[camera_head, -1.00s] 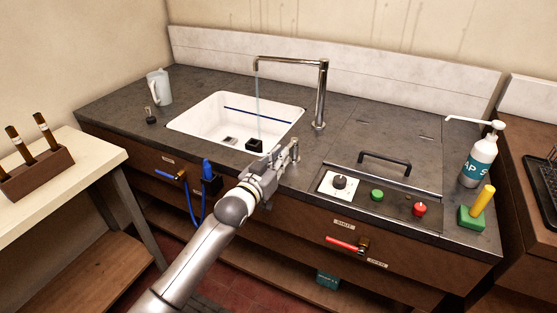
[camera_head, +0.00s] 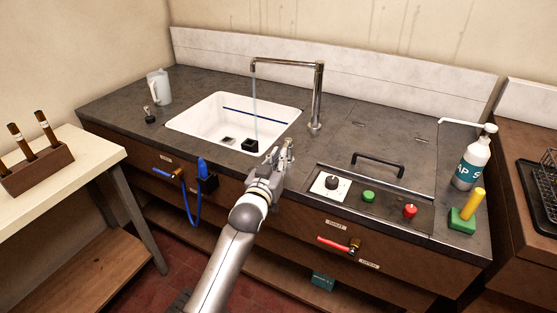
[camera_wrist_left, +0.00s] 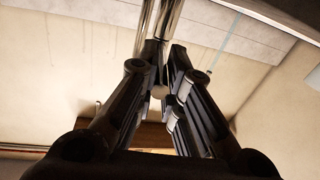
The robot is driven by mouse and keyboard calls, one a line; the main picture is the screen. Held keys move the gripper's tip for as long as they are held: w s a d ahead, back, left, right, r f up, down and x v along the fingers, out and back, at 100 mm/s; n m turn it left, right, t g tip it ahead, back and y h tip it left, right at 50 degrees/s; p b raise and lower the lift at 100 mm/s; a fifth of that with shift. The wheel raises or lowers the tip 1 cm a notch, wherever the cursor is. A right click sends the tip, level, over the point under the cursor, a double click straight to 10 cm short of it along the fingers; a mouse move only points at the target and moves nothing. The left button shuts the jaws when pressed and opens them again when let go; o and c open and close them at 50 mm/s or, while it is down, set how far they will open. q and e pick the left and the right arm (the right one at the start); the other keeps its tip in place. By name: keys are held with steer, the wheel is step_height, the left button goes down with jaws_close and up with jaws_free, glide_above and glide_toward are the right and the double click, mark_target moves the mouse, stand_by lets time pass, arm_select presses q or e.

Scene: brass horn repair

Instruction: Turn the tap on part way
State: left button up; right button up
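The chrome tap (camera_head: 318,95) stands behind the right side of the white sink (camera_head: 185,122), its spout reaching left over the basin. A thin water stream (camera_head: 255,100) falls from the spout into the sink. My left gripper (camera_head: 283,147) is at the sink's front right corner, in front of the tap's base. The left wrist view shows my left gripper's fingers (camera_wrist_left: 164,52) parted, with the chrome tap pipe (camera_wrist_left: 158,22) beyond their tips. No tap handle is clearly visible. My right gripper is out of view.
Right of the tap are a black handle (camera_head: 378,159), a black dial (camera_head: 331,182), a green button (camera_head: 369,196) and a red button (camera_head: 410,211). A soap bottle (camera_head: 472,163) stands at the counter's right end. A jug (camera_head: 159,87) stands at the left.

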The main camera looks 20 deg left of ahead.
arm_select(q)
steer(key=shift+o, duration=1.1)
steer(key=shift+r, duration=0.2)
steer(key=shift+o, duration=0.7)
steer(key=shift+s+f, duration=0.3)
steer(key=shift+s, duration=0.15)
steer(key=s, duration=1.1)
steer(key=shift+a, duration=0.1)
